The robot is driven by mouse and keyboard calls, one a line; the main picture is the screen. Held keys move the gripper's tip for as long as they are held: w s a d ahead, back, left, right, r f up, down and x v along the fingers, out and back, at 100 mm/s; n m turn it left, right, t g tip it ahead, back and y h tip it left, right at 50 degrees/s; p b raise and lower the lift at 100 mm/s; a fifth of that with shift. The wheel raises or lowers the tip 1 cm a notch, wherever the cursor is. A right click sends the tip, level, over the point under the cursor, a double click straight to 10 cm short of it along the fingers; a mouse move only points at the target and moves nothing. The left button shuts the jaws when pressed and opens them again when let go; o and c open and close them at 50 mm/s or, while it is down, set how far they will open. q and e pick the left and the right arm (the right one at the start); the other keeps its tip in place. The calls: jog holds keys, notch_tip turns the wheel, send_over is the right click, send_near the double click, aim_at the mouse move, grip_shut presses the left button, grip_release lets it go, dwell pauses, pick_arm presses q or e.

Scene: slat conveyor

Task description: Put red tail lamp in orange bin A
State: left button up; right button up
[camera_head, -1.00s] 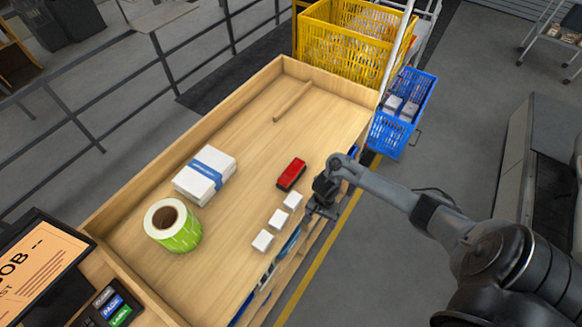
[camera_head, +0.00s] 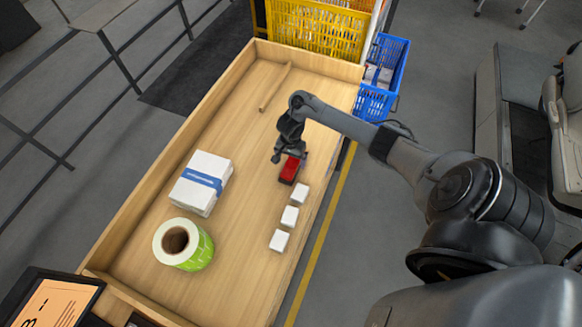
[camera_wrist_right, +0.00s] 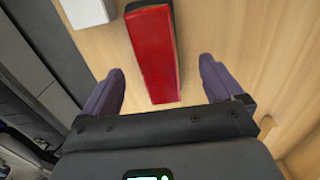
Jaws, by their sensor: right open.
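The red tail lamp (camera_head: 290,171) lies on the wooden table near its right edge, beyond the row of small white boxes. In the right wrist view the lamp (camera_wrist_right: 153,55) stretches away between the fingers, with space on both sides. My right gripper (camera_head: 286,158) is open above the far end of the lamp; its two fingers also show in the right wrist view (camera_wrist_right: 163,88). No orange bin marked A can be made out. My left gripper is not in view.
Several small white boxes (camera_head: 290,216) stand near the lamp. A white carton with a blue band (camera_head: 202,183) and a green label roll (camera_head: 183,245) sit to the left. A wooden stick (camera_head: 275,87), a yellow crate (camera_head: 315,27) and a blue basket (camera_head: 384,76) are farther back.

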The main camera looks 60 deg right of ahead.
aim_at(292, 163)
jog(key=shift+s+d+f+b, duration=0.1)
jog(key=shift+f+b, duration=0.1)
jog(key=shift+f, duration=0.85)
jog(key=shift+w+d+f+b, duration=0.15)
jog(key=shift+f+b, duration=0.1)
jog(key=shift+f, duration=0.85)
jog(key=shift+s+d+f+b, duration=0.1)
jog(key=shift+s+f+b, duration=0.1)
jog(key=shift+f, duration=0.85)
jog(key=shift+c, duration=0.2)
jog(key=c, duration=1.2)
